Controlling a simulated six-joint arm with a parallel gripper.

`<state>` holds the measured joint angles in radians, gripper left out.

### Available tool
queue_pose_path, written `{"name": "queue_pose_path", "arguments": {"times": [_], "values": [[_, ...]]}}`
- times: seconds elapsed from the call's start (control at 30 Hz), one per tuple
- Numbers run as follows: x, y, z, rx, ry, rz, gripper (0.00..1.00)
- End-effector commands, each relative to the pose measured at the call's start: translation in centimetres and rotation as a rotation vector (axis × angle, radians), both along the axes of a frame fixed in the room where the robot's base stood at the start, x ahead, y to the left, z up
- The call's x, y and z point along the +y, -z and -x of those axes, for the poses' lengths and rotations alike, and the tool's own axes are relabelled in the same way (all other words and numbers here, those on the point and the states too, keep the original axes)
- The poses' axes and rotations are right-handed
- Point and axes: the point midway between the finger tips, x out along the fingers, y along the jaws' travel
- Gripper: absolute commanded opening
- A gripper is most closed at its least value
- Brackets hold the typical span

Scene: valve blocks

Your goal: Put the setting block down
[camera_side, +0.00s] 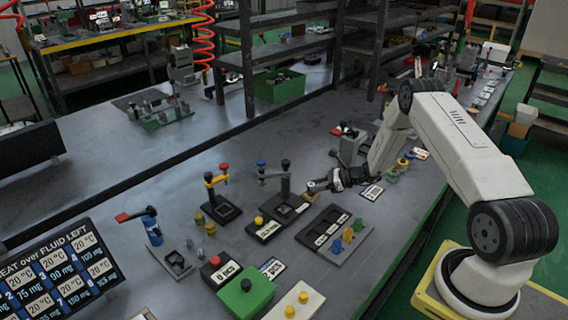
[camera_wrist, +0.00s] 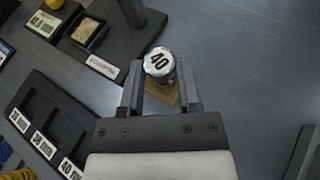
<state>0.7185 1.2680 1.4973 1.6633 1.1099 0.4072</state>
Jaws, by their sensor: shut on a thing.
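I cannot tell whether the block touches the bench. The tray (camera_side: 308,239) lies below my gripper in the side view.
A dark stand (camera_side: 285,190) is close left of my gripper. A black holder with a yellow knob (camera_side: 259,221) and a display reading is beside the tray. Yellow, blue and green pieces (camera_side: 347,235) stand right of the tray.

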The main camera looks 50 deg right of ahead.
Motion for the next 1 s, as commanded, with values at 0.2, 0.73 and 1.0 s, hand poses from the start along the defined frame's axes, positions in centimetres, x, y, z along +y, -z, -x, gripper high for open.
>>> {"name": "queue_pose_path", "arguments": {"times": [0.2, 0.73, 1.0], "values": [[0.0, 0.3, 0.0, 0.000, 0.000, 0.000, 0.58], [0.0, -0.1, 0.0, 0.000, 0.000, 0.000, 0.78], [-1.5, -1.1, 2.0, -0.001, 0.004, 0.001, 0.78]]}}
